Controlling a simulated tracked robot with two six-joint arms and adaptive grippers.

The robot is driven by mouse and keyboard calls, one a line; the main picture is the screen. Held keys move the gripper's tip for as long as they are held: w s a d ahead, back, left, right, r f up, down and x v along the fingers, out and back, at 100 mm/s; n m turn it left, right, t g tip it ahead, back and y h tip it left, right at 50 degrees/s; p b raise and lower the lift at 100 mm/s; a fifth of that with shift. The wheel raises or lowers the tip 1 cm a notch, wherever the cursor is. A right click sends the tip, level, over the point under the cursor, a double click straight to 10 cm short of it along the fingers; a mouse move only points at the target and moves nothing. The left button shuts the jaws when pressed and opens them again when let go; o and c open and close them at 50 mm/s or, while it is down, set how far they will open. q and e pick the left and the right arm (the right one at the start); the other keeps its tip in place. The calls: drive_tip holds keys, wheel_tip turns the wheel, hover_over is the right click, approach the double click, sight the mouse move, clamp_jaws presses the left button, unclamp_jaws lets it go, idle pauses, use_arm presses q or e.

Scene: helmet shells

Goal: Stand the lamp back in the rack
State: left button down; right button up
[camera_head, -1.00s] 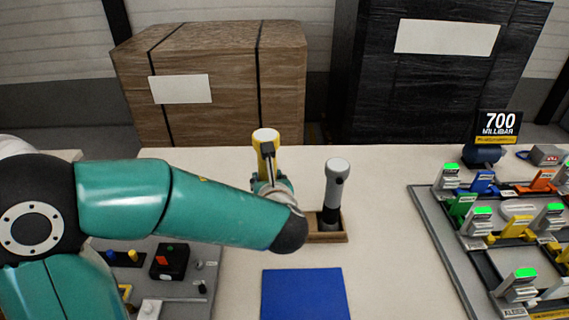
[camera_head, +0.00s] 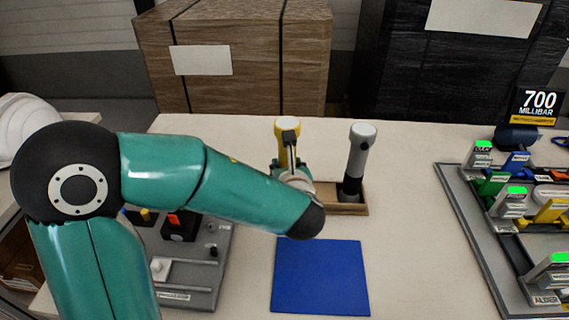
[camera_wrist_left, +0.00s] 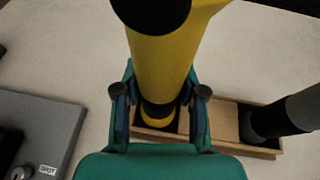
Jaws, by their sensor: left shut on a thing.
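The yellow lamp (camera_head: 287,140) stands about upright, with my left gripper (camera_head: 291,172) shut around its body. In the left wrist view my left gripper (camera_wrist_left: 160,98) has a finger on each side of the yellow lamp (camera_wrist_left: 160,65). The lamp's lower end is at the left compartment of the wooden rack (camera_wrist_left: 226,120); whether it touches the bottom is hidden. In the head view my arm covers the left part of the rack (camera_head: 345,209). A grey lamp (camera_head: 357,160) stands in the rack's right compartment. My right gripper is not in view.
A blue mat (camera_head: 320,277) lies in front of the rack. A grey panel with switches (camera_head: 205,265) is left, under my arm. A board with coloured, lit parts (camera_head: 460,210) is at right. A white helmet shell (camera_head: 18,122) is far left. The table behind the rack is clear.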

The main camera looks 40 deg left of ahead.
use_arm(q)
drive_tip(key=shift+f+b, duration=0.4)
drive_tip(key=shift+b, duration=0.05)
idle(0.4)
drive_tip(key=c, duration=0.6)
unclamp_jaws()
drive_tip(key=shift+s+d+r, duration=0.25)
drive_tip(key=shift+s+d, duration=0.1)
drive_tip(key=shift+v, duration=5.5)
